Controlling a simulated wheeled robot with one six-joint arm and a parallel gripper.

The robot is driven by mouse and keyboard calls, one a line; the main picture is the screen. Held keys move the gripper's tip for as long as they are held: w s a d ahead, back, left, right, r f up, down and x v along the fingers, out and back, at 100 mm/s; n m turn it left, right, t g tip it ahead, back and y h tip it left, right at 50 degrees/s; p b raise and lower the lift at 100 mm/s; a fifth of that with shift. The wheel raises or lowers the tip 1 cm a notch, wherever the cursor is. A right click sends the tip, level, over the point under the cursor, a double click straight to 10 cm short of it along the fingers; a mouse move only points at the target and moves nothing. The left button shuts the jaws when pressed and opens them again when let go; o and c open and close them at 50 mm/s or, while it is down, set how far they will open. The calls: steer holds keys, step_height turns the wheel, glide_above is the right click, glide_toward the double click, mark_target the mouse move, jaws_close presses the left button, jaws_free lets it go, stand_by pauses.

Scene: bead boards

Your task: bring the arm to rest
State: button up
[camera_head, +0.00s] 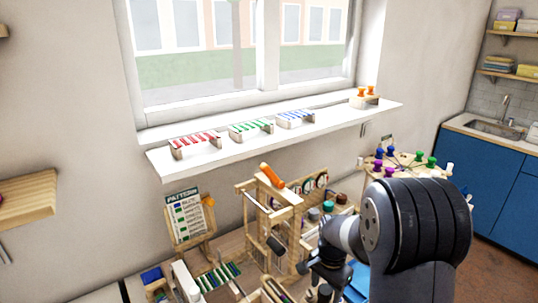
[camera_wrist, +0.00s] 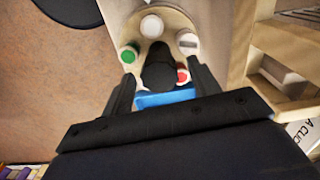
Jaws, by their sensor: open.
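My gripper (camera_wrist: 162,85) is open in the wrist view, its two dark fingers spread apart. Between them shows a dark rounded piece (camera_wrist: 158,70); I cannot tell whether it touches either finger. Beyond the fingers is a pale round holder with a green piece (camera_wrist: 129,54), a white piece (camera_wrist: 151,26) and a red piece (camera_wrist: 183,76). A blue flat thing (camera_wrist: 165,97) lies below them. In the head view my arm reaches in from the lower right, bent, with my gripper (camera_head: 322,283) low over the cluttered bench and partly hidden by the arm.
A wooden frame (camera_head: 245,215) with an orange-handled part stands left of my arm, and a pattern board (camera_head: 187,216) farther left. A round peg carousel (camera_head: 408,163) stands behind my arm. The window sill (camera_head: 338,122) holds small bead boards. Open floor (camera_head: 500,262) shows at right.

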steer(key=shift+m, duration=0.5)
step_height(320, 180, up, 10)
steer(key=shift+b, duration=0.45)
